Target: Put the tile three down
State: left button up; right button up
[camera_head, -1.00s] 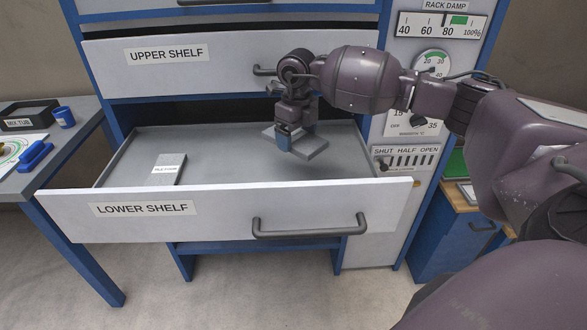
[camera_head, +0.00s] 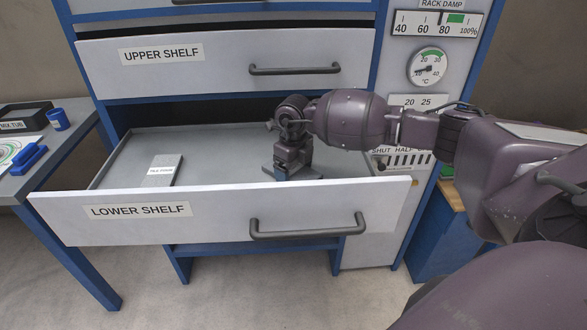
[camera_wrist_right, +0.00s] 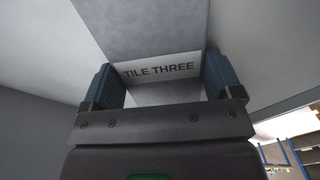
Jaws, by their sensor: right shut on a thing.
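Tile three (camera_wrist_right: 158,92) is a grey slab with a white label reading "TILE THREE" in the right wrist view. My right gripper (camera_wrist_right: 160,85) is shut on it, with a blue-padded finger at each side. In the head view the right gripper (camera_head: 283,174) is low inside the open lower shelf drawer (camera_head: 230,203), in its right half. The tile's grey edges show around it. I cannot tell whether the tile touches the drawer floor. Another grey tile (camera_head: 163,171) with a white label lies in the drawer's left half. My left gripper is not in view.
The upper shelf drawer (camera_head: 225,67) is open a little above my right arm. A gauge panel (camera_head: 428,65) stands to the right. Drawer floor between the tiles is clear.

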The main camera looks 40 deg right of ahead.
aim_at(294, 171)
jog(key=o, duration=1.1)
jog(key=shift+c, duration=0.2)
jog(key=shift+r, duration=0.1)
jog(key=shift+r, duration=0.3)
notch_tip(294, 171, up, 12)
jog(key=shift+f, duration=0.25)
jog(key=shift+p, duration=0.35)
